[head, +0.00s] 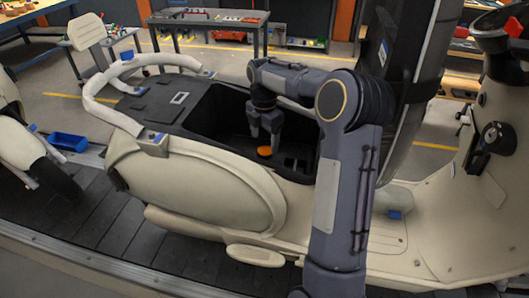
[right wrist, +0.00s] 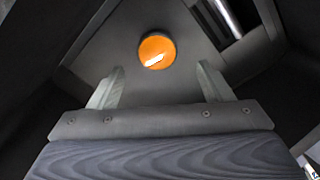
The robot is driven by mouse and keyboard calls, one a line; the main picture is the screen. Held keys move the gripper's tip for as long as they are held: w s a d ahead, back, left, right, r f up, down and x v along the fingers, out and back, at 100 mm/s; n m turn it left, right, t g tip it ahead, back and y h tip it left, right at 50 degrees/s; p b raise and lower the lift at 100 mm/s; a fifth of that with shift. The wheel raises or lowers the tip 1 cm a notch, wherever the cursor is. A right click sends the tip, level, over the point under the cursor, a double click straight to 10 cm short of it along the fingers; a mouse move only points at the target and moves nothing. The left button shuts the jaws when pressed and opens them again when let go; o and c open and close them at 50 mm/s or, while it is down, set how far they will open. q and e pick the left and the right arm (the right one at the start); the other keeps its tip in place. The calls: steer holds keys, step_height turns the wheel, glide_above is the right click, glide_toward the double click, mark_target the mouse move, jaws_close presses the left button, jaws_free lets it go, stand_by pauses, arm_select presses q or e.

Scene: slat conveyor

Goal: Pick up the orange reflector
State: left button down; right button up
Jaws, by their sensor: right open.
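The orange reflector (head: 264,151) is a small round disc lying on the floor of the scooter's open black under-seat compartment (head: 215,105). It also shows in the right wrist view (right wrist: 157,51), with a bright glare on its face. My right gripper (head: 266,136) reaches down into the compartment, just above the reflector. In the right wrist view its two fingers (right wrist: 158,85) are open and apart, and the reflector lies beyond the tips, roughly centred between them. Nothing is between the fingers. My left gripper is in neither view.
The compartment walls stand close around my right gripper. The raised dark seat (head: 405,45) is to the right of the opening, near my right arm. A cream grab rail (head: 110,85) is at the left. A blue bin (head: 68,141) sits on the conveyor side, and a work table (head: 210,22) stands behind.

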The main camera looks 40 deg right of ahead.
mark_target(265, 150)
steer(key=f, duration=0.2)
steer(key=f+p, duration=0.1)
steer(key=shift+w+d+f, duration=0.1)
steer(key=shift+d+f, duration=0.2)
steer(key=shift+f, duration=0.65)
steer(key=c, duration=1)
steer(key=shift+c, duration=0.2)
steer(key=shift+r, duration=0.1)
steer(key=shift+w+r, duration=0.1)
steer(key=shift+r, duration=0.4)
step_height(265, 150, up, 2)
steer(key=shift+r+b, duration=0.2)
steer(key=shift+b, duration=0.1)
steer(key=s+r+b, duration=0.1)
steer(key=s+r, duration=0.3)
steer(key=s, duration=0.3)
steer(key=s+a+r+b, duration=0.1)
steer(key=s+r+b, duration=0.1)
steer(key=s+r, duration=0.3)
steer(key=shift+s+a+r, duration=0.25)
steer(key=shift+s+a, duration=0.05)
steer(key=shift+s, duration=0.75)
